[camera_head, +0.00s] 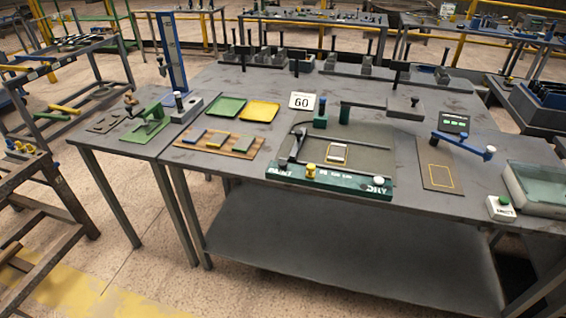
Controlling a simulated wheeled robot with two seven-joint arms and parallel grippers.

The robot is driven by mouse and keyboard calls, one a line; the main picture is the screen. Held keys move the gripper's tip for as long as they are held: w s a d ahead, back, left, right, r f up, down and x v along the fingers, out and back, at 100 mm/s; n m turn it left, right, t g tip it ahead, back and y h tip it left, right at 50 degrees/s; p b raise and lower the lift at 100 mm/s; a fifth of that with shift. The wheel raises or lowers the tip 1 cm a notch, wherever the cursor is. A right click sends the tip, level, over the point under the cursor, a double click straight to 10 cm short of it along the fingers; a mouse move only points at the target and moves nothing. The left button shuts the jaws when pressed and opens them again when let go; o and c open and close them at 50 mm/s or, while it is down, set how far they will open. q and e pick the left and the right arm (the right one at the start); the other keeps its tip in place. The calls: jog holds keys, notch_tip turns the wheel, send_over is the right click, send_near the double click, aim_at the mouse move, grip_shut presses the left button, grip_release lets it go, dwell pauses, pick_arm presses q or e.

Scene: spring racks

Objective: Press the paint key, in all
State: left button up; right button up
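A dark green panel (335,184) runs along the front of a flat station on the grey table. White lettering at its left end seems to read PAINT (281,170), and lettering at its right end reads DRY (377,189). A yellow knob (310,171) stands on the panel just right of the PAINT lettering. A pale knob (379,181) stands above DRY. Whether the knobs are pressed is too small to tell. A small pale plate (337,153) lies inside a yellow outline on the station bed behind the panel. Neither of my grippers is in view.
A card reading 60 or GO (302,101) stands behind the station. Green (226,108) and yellow (260,110) trays and a brown board with bars (217,142) lie left. A blue-handled lever (463,145), a white button box (501,207) and a glassy bin (540,185) are right.

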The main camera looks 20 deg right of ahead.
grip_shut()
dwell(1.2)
